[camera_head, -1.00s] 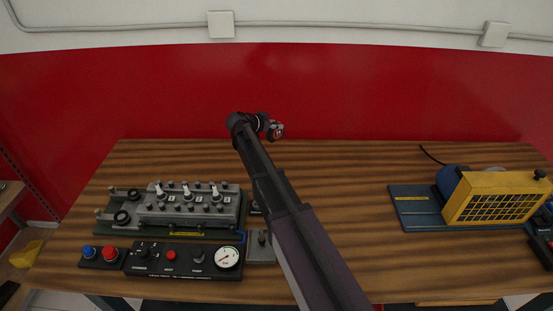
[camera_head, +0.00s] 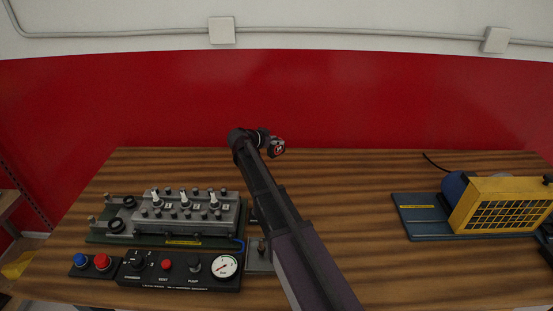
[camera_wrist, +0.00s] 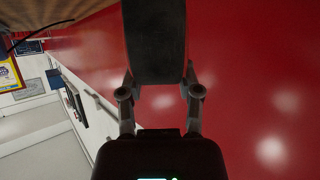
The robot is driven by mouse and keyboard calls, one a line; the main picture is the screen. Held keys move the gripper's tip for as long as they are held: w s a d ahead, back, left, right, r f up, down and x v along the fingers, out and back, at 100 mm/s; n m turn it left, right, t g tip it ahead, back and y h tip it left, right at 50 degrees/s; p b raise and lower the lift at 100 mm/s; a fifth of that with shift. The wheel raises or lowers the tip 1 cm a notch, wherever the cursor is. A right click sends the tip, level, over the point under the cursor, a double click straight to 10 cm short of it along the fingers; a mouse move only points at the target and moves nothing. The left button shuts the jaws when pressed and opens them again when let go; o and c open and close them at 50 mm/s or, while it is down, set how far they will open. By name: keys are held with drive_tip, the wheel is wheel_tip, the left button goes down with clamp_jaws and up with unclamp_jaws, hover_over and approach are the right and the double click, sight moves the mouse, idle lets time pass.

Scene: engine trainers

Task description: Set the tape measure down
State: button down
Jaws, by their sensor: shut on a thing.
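My gripper (camera_wrist: 158,80) is shut on a dark, rounded object, taken to be the tape measure (camera_wrist: 156,40), in the wrist view. The object fills the space between the two fingers, and its upper end runs out of the picture. No marking on it can be read. In the head view my arm reaches over the wooden bench (camera_head: 335,185), and its end is near the back edge in the picture.
A grey engine trainer (camera_head: 185,215) and a black control panel (camera_head: 180,271) with a gauge stand left of my arm. A yellow grille box (camera_head: 505,205) on a blue base (camera_head: 415,214) stands at the right. A red wall (camera_head: 400,100) stands behind.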

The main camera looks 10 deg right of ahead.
sight(276, 153)
drive_tip(key=shift+f+b, duration=0.7)
drive_tip(key=shift+f, duration=0.35)
drive_tip(key=shift+f, duration=0.1)
drive_tip(key=shift+f+b, duration=1.8)
drive_tip(key=shift+b, duration=0.1)
drive_tip(key=shift+f, duration=0.15)
drive_tip(key=shift+c, duration=1.4)
unclamp_jaws()
drive_tip(key=shift+r, duration=0.2)
